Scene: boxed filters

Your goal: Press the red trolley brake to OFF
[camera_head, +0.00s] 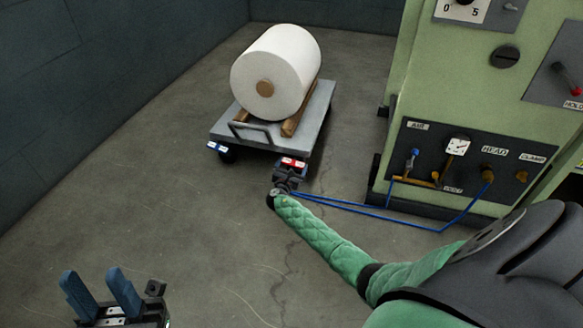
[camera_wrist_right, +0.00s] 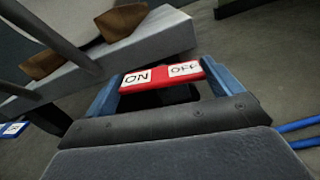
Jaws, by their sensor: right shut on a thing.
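The red trolley brake (camera_head: 293,162) is at the near right corner of the grey trolley (camera_head: 316,112). In the right wrist view the red brake (camera_wrist_right: 160,75) is a rocker with white ON and OFF labels, ON at left and OFF at right. My right gripper (camera_wrist_right: 163,84) has its two blue fingers at the two ends of the brake and is shut on it. I cannot tell which side of the rocker is pressed down. My left gripper (camera_head: 103,292) is open and empty at the bottom left, far from the trolley.
A blue brake (camera_head: 217,147) is at the trolley's near left corner. A white roll (camera_head: 283,66) lies on wooden chocks on the trolley. A green machine (camera_head: 470,120) stands at right, with blue hoses (camera_head: 400,224) near my right arm. The floor at left is clear.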

